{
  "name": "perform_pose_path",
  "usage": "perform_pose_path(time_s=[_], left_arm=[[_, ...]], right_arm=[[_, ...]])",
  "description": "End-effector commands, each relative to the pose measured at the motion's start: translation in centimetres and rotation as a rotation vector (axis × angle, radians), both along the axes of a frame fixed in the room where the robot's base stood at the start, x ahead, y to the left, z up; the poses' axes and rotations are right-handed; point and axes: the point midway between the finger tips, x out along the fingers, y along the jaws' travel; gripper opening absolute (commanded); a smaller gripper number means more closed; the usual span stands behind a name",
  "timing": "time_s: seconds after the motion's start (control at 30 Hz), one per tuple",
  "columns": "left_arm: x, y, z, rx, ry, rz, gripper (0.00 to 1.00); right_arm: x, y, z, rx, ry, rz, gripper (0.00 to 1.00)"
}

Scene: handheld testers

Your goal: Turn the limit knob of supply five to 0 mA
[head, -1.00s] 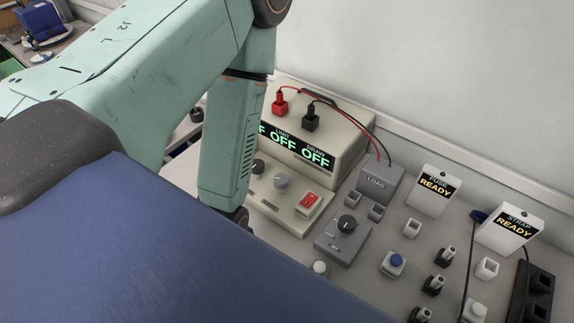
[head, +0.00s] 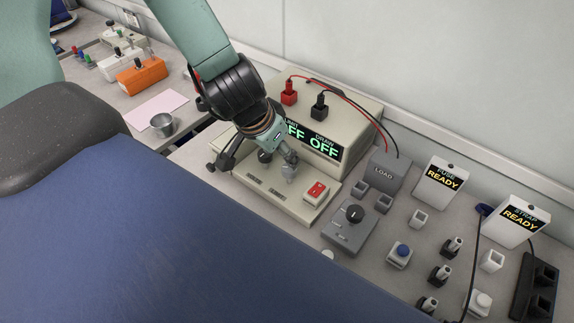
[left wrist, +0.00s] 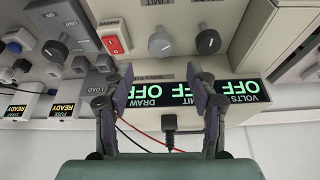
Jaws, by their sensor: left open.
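The beige supply (head: 345,112) stands against the wall with its display (head: 310,142) reading OFF. Its number is not readable. In the left wrist view, the display (left wrist: 180,94) shows upside down, with VOLTS, LIMIT and DRAW all OFF. The grey limit knob (left wrist: 160,42) is round and lies beyond the fingertips, in line with the gap between them. A darker knob (left wrist: 208,42) sits beside it. My right gripper is not in view.
A red rocker switch (head: 316,190) is right of the knobs. Red and black plugs (head: 289,92) with cables run to a grey LOAD box (head: 387,172). A grey knob box (head: 349,224) stands front right. A metal cup (head: 162,124) and orange device (head: 141,77) are left.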

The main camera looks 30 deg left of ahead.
Motion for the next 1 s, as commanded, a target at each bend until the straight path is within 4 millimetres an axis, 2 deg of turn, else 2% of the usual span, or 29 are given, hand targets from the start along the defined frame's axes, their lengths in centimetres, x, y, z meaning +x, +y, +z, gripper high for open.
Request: perform_pose_path(time_s=[0.1,0.6,1.0], left_arm=[[0.4,0.0,-1.5,0.003,0.001,-0.002,0.58],[2.1,-0.3,-5.8,0.003,0.002,-0.001,0.58],[2.7,-0.4,-6.7,0.001,0.001,-0.001,0.58]], right_arm=[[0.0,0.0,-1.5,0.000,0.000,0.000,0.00],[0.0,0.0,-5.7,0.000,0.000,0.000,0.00],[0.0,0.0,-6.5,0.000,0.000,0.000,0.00]])
